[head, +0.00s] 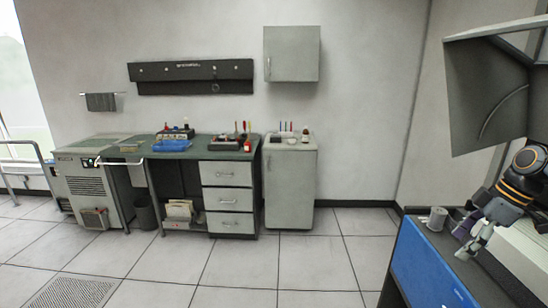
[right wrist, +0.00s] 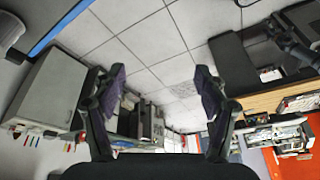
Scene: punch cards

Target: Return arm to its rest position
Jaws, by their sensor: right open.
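My right gripper (head: 472,240) is at the right edge of the head view, above a dark counter with a blue front. In the right wrist view its two purple-padded fingers (right wrist: 160,88) stand wide apart with nothing between them. Beyond the fingers I see tiled floor and distant furniture. A grey mug (head: 437,219) stands on the counter to the left of the gripper, apart from it. My left gripper shows in neither view.
The blue-fronted counter (head: 425,268) lies below the right gripper. A dark panel (head: 485,90) hangs above it. A green-topped desk (head: 205,152) with a blue tray (head: 171,146) and a grey cabinet (head: 290,187) stand at the far wall. The tiled floor between is clear.

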